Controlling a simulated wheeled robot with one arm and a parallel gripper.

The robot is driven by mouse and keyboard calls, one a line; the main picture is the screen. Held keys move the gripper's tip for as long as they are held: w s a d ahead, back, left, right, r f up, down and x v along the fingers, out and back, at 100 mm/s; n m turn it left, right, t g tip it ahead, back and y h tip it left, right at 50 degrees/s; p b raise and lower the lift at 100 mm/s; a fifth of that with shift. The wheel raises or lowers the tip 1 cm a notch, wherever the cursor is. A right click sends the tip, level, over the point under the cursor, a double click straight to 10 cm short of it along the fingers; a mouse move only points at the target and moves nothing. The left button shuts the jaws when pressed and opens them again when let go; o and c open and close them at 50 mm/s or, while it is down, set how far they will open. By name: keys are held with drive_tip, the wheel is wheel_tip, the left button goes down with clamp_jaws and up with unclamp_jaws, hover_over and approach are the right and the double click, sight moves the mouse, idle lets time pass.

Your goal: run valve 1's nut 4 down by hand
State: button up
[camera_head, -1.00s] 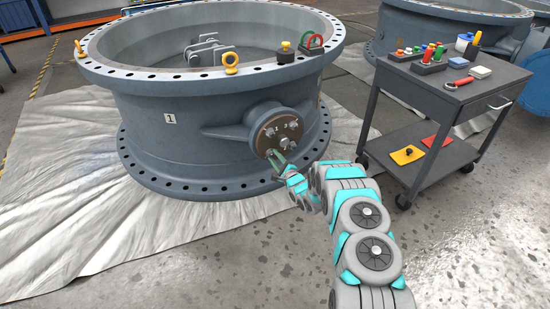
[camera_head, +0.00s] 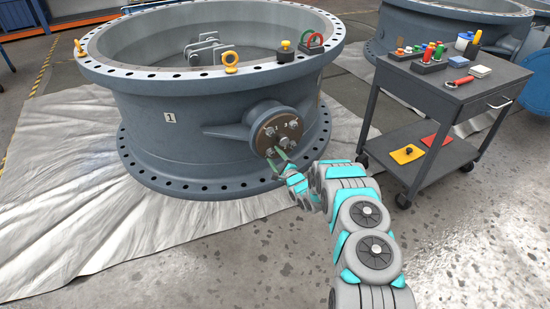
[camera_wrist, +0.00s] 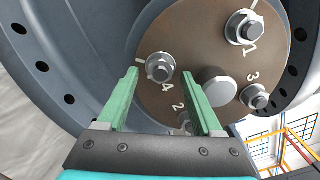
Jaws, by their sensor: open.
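Valve 1 (camera_head: 160,150) is a large grey-blue ring body with a "1" plate on its side. Its round brown cover (camera_wrist: 180,40) carries numbered studs with nuts around a plain grey centre stub (camera_wrist: 219,88). Nut 4 (camera_wrist: 160,68) sits on its stud with a washer, beside the mark 4. My gripper (camera_wrist: 160,75) is open, its green fingers on either side of nut 4 in the wrist view. I cannot tell whether they touch it. In the head view my gripper (camera_head: 277,159) is at the lower part of the cover, hiding some detail there.
Nut 1 (camera_wrist: 243,27) and nut 3 (camera_wrist: 255,97) are right of nut 4. Nut 2 (camera_wrist: 183,121) is partly hidden behind the right finger. A dark cart (camera_head: 455,95) with tools stands to the right. Silver sheeting (camera_head: 70,220) covers the floor around the valve.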

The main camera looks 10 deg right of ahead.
drive_tip(key=shift+s, duration=0.15)
drive_tip(key=v, duration=0.7)
drive_tip(key=shift+s+b, duration=0.2)
drive_tip(key=shift+b, duration=0.25)
drive_tip(key=shift+d, duration=0.1)
